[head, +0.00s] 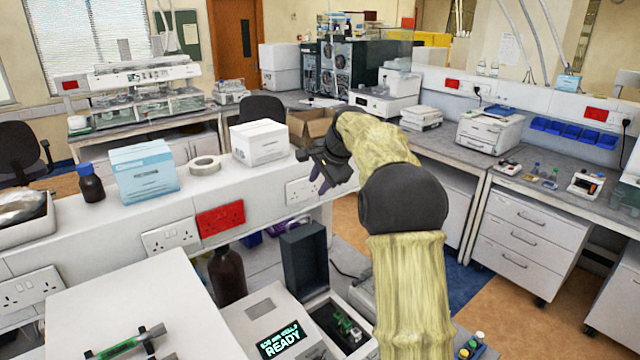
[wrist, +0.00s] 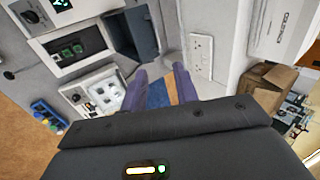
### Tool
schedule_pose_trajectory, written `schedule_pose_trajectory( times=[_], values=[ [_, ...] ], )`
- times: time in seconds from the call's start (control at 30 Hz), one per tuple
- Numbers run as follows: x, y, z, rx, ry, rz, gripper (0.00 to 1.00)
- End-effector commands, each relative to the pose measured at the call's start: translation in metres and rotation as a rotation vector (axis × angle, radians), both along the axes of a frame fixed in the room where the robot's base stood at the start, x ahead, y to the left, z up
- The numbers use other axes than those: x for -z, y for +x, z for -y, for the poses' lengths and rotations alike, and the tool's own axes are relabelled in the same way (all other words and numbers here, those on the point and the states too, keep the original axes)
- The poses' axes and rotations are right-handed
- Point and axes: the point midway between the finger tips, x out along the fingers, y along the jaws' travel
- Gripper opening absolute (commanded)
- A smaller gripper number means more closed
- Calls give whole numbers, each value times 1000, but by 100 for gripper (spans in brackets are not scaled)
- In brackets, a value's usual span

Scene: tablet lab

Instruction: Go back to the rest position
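My gripper (head: 322,182) is above the bench, left of my arm's bend in the head view. In the wrist view its two purple fingers (wrist: 160,84) stand apart with nothing between them, only floor and cabinet beyond. The instrument (head: 240,318) with a green "READY" display stands below in front. Its dark lid (head: 304,262) is raised, and green parts (head: 346,326) show in its open well. The well's green parts also show in the wrist view (wrist: 72,50). My gripper is well apart from the instrument.
A blue-and-white box (head: 143,172), a white box (head: 258,142), a tape roll (head: 205,165) and a dark bottle (head: 90,183) stand on the ledge. An open cardboard box (head: 312,125) is behind my gripper. A green-bodied item (head: 122,347) lies on the white top at front left.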

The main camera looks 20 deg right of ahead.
Motion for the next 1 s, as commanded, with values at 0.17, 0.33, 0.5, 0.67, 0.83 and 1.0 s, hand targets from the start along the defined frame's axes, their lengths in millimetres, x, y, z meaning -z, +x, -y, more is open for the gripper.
schedule_pose_trajectory(
  times=[0.17, 0.33, 0.5, 0.67, 0.83, 1.0],
  values=[
    [1, 0, -1, -3, -2, 0, 30],
    [16, -12, -6, -43, -39, -9, 30],
    [50, -43, -16, -143, -124, -29, 30],
    [85, -79, -25, -259, -212, -50, 30],
    [121, -123, -35, -395, -302, -70, 30],
    [157, -172, -43, -540, -386, -89, 30]
  ],
)
